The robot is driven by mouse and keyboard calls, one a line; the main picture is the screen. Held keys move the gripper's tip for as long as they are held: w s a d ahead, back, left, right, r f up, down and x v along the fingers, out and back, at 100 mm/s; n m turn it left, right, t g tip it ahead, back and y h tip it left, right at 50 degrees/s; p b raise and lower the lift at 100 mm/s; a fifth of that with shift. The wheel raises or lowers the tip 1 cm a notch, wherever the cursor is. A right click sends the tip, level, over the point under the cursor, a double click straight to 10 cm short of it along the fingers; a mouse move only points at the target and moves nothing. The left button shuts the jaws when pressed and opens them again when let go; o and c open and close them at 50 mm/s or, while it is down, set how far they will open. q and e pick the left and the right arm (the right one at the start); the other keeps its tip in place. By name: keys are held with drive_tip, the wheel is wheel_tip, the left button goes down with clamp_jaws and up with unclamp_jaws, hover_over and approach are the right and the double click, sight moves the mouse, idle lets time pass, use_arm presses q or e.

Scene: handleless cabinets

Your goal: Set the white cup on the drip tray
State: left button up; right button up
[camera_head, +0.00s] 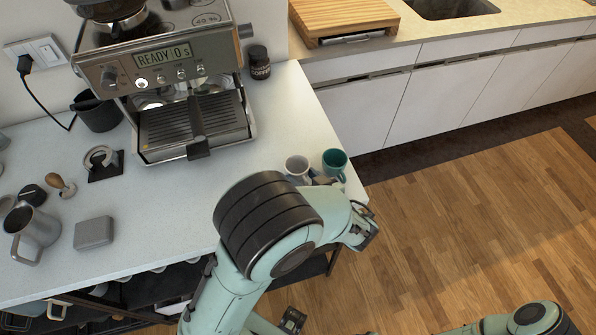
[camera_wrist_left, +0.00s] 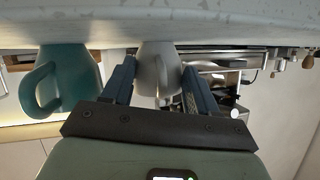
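The white cup (camera_head: 297,167) stands on the counter near its right edge. In the left wrist view, which is upside down, the white cup (camera_wrist_left: 157,66) shows between the two dark fingers of my left gripper (camera_wrist_left: 160,78), its handle facing the camera. Gaps show on both sides, so the gripper is open. In the head view my left gripper (camera_head: 320,180) is mostly hidden behind my own wrist, just in front of the cups. The drip tray (camera_head: 192,122) of the espresso machine is up and left of the cup, and looks empty.
A teal cup (camera_head: 335,162) stands close to the right of the white cup; it also shows in the left wrist view (camera_wrist_left: 66,82). The espresso machine (camera_head: 170,65) and a dark jar (camera_head: 259,62) stand behind. The counter (camera_head: 170,200) before the tray is clear.

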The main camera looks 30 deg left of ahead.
use_arm(q)
drive_tip(key=shift+c, duration=0.7)
drive_tip(key=shift+r, duration=0.15)
